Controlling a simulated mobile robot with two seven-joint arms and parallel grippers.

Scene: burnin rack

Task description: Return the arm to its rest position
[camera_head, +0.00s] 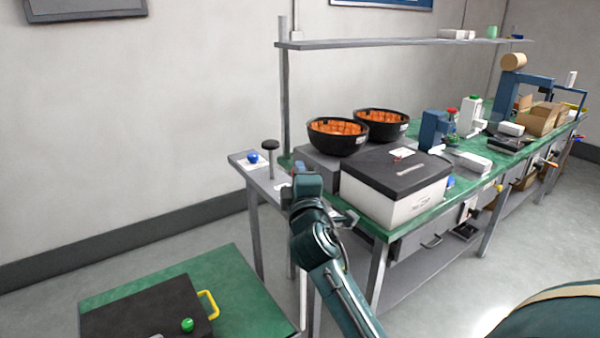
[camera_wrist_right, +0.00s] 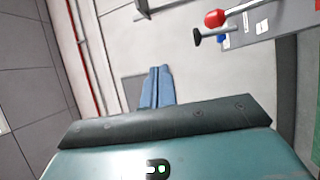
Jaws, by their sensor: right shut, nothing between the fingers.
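My right arm (camera_head: 340,285) comes in from the bottom of the head view, dark teal. It reaches up and forward to the near left end of the green workbench. My left gripper is not in view.
A white box with a black lid (camera_head: 395,180) stands right of my right gripper. Two black bowls with orange contents (camera_head: 338,136) are behind it. A low green table (camera_head: 240,290) holds a black case (camera_head: 140,312).

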